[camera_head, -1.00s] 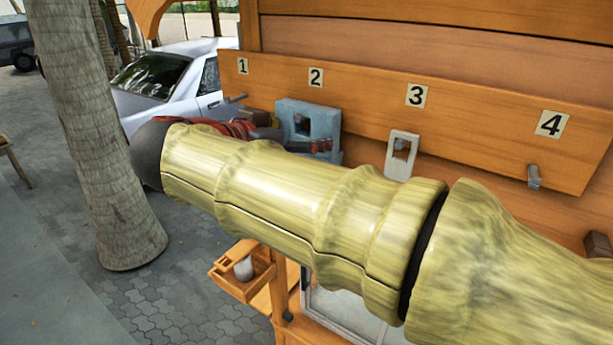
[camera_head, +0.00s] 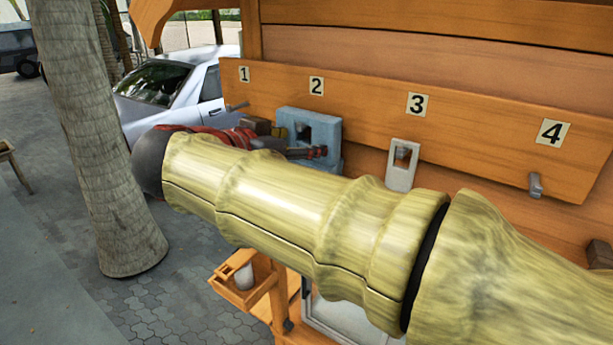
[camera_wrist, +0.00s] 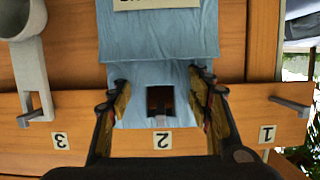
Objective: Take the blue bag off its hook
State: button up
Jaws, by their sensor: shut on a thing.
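The blue bag (camera_head: 328,126) hangs flat against the wooden board under label 2. Its square handle cut-out shows a hook in the wrist view, so the bag (camera_wrist: 160,50) is still around hook 2 (camera_wrist: 160,121). My arm hides the bag's lower part in the head view.
Hook 1 (camera_head: 237,105) and hook 4 (camera_head: 536,185) are bare. A small wooden tray (camera_head: 243,290) holding a cup is below. A tree trunk (camera_head: 100,150) stands at left.

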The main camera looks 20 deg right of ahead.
jog(key=shift+r, duration=0.1)
jog(key=shift+r+b, duration=0.3)
jog(key=shift+r, duration=0.3)
jog(key=shift+s+a, duration=0.15)
jog(key=shift+a, duration=0.1)
jog(key=s+a+b, duration=0.3)
jog(key=s+a, duration=0.7)
jog(key=a, duration=0.4)
jog(key=shift+s+b, duration=0.15)
jog(key=shift+b, duration=0.25)
jog(key=shift+r, duration=0.15)
jog(key=shift+a, duration=0.1)
